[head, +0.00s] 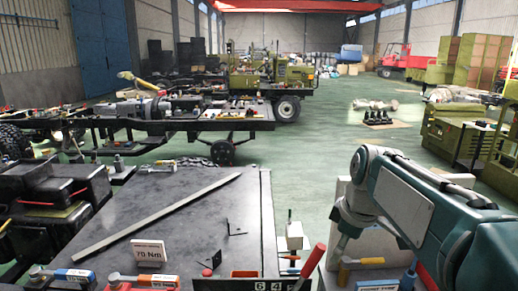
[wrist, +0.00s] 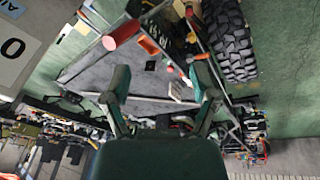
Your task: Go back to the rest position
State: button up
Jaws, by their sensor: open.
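My gripper (wrist: 163,92) shows in the wrist view with its two teal fingers spread wide apart. It is open, and nothing is held between the fingers. Beyond them lies a dark flat surface with small parts along its edges, seen at a tilt. In the head view my teal and white arm fills the right side. I cannot make out the fingertips there.
A dark worktop (head: 160,215) bears a long metal bar (head: 155,213), a "75 Nm" sign (head: 149,251) and several tools. A large tyre (wrist: 232,40) shows in the wrist view. Green vehicles (head: 270,75) stand further back. The green floor (head: 310,155) is clear in the middle.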

jog(key=s+f+m+t, duration=0.1)
jog(key=s+f+m, duration=0.1)
jog(key=s, duration=0.3)
jog(key=s+f+m+t, duration=0.1)
jog(key=s+f+m, duration=0.1)
jog(key=s+m, duration=0.3)
jog(key=s+a+f+m+t+h, duration=0.1)
jog(key=s+f+m, duration=0.1)
jog(key=s+m, duration=0.2)
jog(key=s, duration=0.3)
jog(key=shift+s+f, duration=0.25)
jog(key=shift+f, duration=0.05)
jog(key=shift+a, duration=0.1)
jog(key=shift+c, duration=0.3)
dwell(0.8)
